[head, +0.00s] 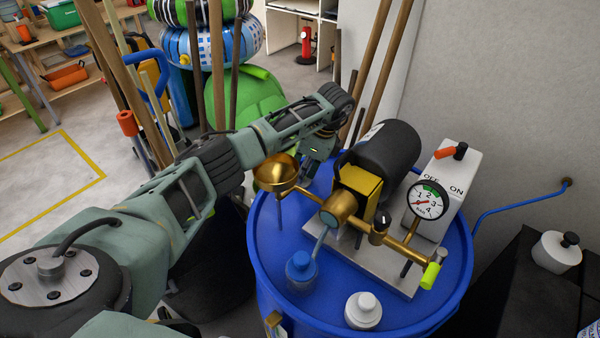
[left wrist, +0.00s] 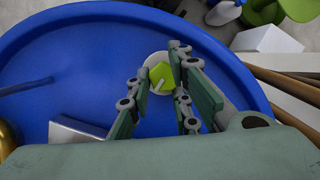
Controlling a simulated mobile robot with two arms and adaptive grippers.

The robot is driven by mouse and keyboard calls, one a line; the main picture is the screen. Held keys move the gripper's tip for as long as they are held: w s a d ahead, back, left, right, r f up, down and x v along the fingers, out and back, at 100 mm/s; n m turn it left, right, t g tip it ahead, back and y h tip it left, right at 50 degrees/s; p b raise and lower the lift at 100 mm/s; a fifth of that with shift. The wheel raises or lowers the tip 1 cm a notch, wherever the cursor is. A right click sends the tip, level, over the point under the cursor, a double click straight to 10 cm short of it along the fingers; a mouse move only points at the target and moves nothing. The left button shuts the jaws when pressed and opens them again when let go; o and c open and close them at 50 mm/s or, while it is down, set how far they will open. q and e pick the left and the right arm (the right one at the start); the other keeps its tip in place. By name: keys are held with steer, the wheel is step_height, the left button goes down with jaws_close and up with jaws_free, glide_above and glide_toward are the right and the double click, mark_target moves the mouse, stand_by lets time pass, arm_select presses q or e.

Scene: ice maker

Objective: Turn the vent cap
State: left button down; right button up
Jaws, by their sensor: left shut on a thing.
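In the left wrist view a yellow-green cap (left wrist: 160,79) with a pale pointer mark sits on a round white base on the blue barrel lid (left wrist: 75,60), near the rim. I take it for the vent cap. My left gripper (left wrist: 158,82) has its fingers on either side of this cap and is shut on it. In the head view the left gripper (head: 318,146) reaches down at the far edge of the barrel lid (head: 262,235), behind the pump. The cap is hidden there. My right gripper is not in view.
The pump has a black motor (head: 388,160), brass funnel (head: 278,174), gauge (head: 428,200) and ON/OFF box (head: 455,170). Poles (head: 375,70) lean on the wall behind.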

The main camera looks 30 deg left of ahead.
arm_select(q)
steer(key=shift+w+d+r+n, duration=0.15)
steer(key=shift+w+n, duration=0.05)
steer(key=shift+n, duration=0.35)
steer(key=shift+w+d+r+n, duration=0.1)
steer(key=shift+w+d+n, duration=0.05)
steer(key=shift+n, duration=0.4)
steer(key=c, duration=1.8)
jaws_free()
steer(key=shift+c, duration=0.2)
steer(key=shift+o, duration=1.1)
steer(key=shift+d+f+g, duration=0.1)
steer(key=shift+f+g, duration=0.05)
steer(key=shift+g, duration=0.15)
steer(key=shift+a, duration=0.2)
steer(key=shift+s+r, duration=0.1)
steer(key=shift+r, duration=0.1)
step_height(320, 180, up, 5)
steer(key=p, duration=0.3)
steer(key=shift+p, duration=0.35)
steer(key=shift+r, duration=0.25)
steer(key=shift+r, duration=0.1)
